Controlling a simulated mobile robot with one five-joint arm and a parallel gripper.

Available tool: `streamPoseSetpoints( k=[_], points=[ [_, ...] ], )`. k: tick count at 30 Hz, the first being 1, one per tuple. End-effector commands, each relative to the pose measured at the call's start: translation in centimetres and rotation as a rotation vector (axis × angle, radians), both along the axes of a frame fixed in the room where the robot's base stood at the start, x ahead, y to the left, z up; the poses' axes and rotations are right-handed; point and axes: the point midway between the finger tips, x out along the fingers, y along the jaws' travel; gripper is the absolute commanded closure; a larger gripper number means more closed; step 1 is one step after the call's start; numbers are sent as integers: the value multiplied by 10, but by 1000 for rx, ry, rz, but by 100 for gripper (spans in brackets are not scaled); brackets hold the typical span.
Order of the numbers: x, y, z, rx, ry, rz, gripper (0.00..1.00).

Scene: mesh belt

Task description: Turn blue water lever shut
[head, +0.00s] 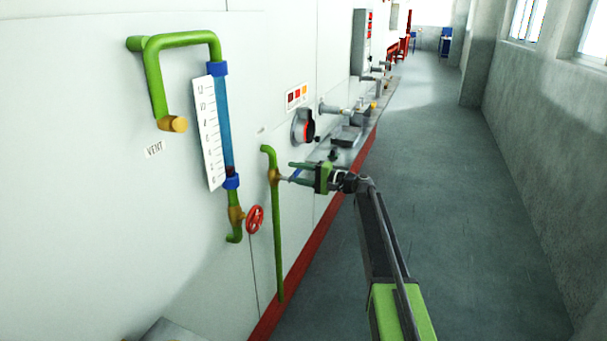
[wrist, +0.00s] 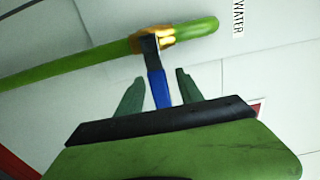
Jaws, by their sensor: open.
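The blue lever (wrist: 158,88) sticks out from a brass valve (wrist: 154,39) on a green pipe (wrist: 75,67), beside a label reading WATER (wrist: 238,18). In the wrist view my gripper (wrist: 158,80) is open, with one finger on each side of the blue lever and a visible gap on both sides. In the head view my gripper (head: 292,172) is at the brass valve (head: 274,176) on the upright green pipe (head: 279,235). The lever shows there only as a small blue piece (head: 296,174) between the fingers.
A sight gauge (head: 225,125) with a white scale, and a red handwheel (head: 255,219) below it, are left of the green pipe. A grey ledge (head: 385,97) with fittings runs along the wall beyond. The aisle floor (head: 450,200) on the right is clear.

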Motion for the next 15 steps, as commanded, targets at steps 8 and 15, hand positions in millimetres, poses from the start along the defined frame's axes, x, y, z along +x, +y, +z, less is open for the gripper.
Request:
streamPoseSetpoints(
  k=[8,15],
  points=[
    [-22,-47,0,0,0,-5,56],
    [-53,-107,0,0,0,-2,56]
  ],
)
